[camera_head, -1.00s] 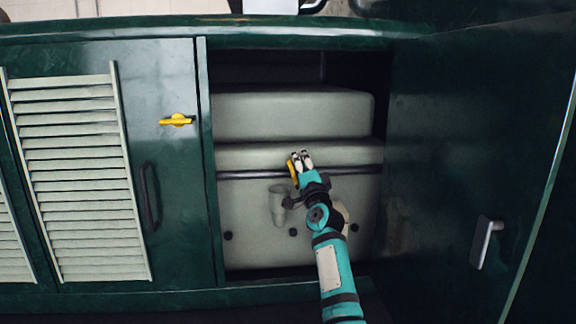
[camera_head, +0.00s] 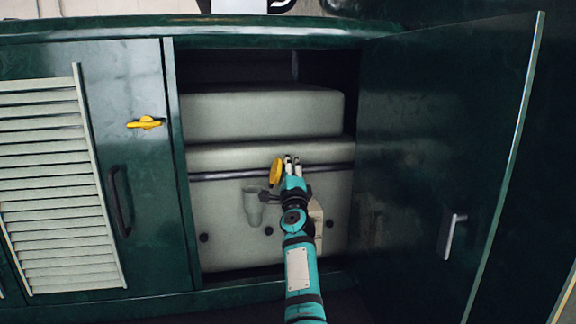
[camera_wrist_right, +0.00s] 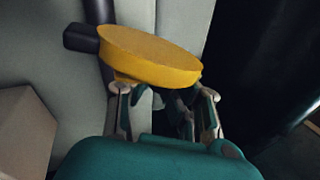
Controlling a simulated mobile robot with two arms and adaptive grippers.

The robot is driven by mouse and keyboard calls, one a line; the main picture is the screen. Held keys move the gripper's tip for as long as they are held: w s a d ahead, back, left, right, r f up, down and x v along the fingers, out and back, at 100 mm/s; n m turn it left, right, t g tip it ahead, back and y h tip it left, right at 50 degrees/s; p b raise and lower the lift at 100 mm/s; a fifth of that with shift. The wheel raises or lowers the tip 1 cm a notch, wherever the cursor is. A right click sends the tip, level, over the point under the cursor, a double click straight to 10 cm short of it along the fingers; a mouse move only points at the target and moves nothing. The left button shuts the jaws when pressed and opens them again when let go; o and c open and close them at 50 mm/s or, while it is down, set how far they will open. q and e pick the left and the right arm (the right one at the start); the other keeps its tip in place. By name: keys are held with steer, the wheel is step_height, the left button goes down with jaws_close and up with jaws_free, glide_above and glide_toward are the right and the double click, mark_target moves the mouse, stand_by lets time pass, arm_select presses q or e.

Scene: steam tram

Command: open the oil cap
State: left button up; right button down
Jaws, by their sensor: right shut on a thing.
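The yellow round oil cap (camera_head: 276,172) is at the tip of my right gripper (camera_head: 290,162), in front of the pale tank and dark horizontal pipe. In the right wrist view the cap (camera_wrist_right: 150,55) sits tilted at the fingertips, with a black tab on its left side. My right gripper is shut on the cap, though the grip is partly hidden beneath it. A pale, cup-shaped filler neck (camera_head: 253,205) stands below and left of the cap, apart from it. My left gripper is not in view.
The open cabinet holds the pale tank (camera_head: 265,115). Its dark green open door (camera_head: 425,150) stands on the right. A closed louvred door (camera_head: 150,200) with a yellow latch (camera_head: 145,123) is on the left. A dark pipe (camera_head: 215,176) crosses the tank.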

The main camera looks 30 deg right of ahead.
steer(key=shift+w+a+f, duration=0.15)
steer(key=shift+a+f, duration=0.2)
steer(key=shift+f, duration=0.3)
steer(key=c, duration=1.8)
jaws_free()
steer(key=o, duration=0.5)
steer(key=shift+s+a+r, duration=0.2)
steer(key=shift+s+r, duration=0.2)
steer(key=shift+s, duration=0.05)
steer(key=shift+c, duration=0.2)
steer(key=shift+o, duration=0.8)
steer(key=shift+r, duration=0.15)
steer(key=shift+w, duration=0.15)
steer(key=shift+d, duration=0.1)
steer(key=shift+s+f, duration=0.2)
steer(key=shift+s, duration=0.1)
steer(key=v, duration=0.7)
